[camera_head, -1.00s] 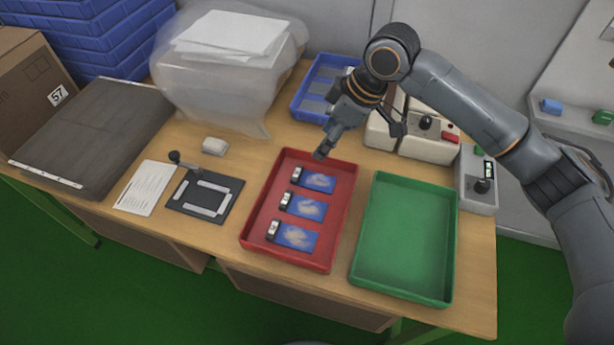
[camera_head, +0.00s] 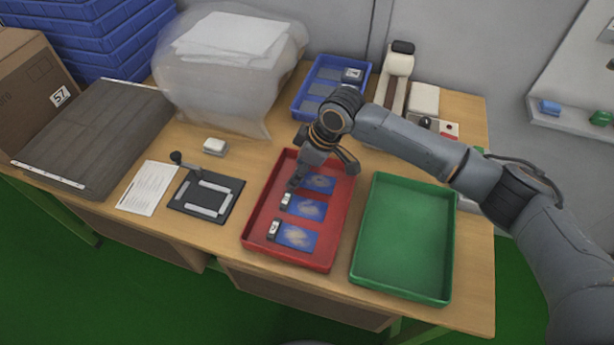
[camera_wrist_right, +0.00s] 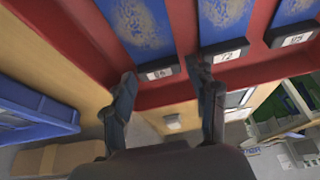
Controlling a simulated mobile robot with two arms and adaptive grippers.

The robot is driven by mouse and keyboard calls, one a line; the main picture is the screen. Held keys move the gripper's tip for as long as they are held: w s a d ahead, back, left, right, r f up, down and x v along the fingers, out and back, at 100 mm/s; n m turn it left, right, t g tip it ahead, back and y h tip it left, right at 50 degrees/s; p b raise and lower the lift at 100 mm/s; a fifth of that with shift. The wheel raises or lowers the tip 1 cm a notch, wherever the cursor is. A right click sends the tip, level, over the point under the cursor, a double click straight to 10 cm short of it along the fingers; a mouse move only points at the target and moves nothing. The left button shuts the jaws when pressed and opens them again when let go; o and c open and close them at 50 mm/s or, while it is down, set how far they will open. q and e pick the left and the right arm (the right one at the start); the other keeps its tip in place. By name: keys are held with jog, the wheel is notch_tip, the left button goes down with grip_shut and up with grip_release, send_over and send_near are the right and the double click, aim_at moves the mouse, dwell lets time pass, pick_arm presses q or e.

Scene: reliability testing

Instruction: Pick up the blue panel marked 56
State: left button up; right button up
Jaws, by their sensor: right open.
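Three blue panels with black, white-labelled ends lie in a row in a red tray (camera_head: 326,262): far (camera_head: 321,184), middle (camera_head: 307,209) and near (camera_head: 297,236). My right gripper (camera_head: 320,175) is open and empty above the far panel, partly hiding it and its label end. In the right wrist view, the open fingers (camera_wrist_right: 166,88) are either side of the leftmost panel's (camera_wrist_right: 137,22) black end, whose small label seems to read 56. I cannot tell whether they touch it. My left gripper is not in view.
An empty green tray (camera_head: 404,292) stands to the right of the red one. A blue tray (camera_head: 308,108) with parts sits behind. A black fixture (camera_head: 206,194), a paper sheet (camera_head: 147,188) and a small white block (camera_head: 215,146) lie to the left. Devices stand behind my right arm.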

jog(key=c, duration=0.8)
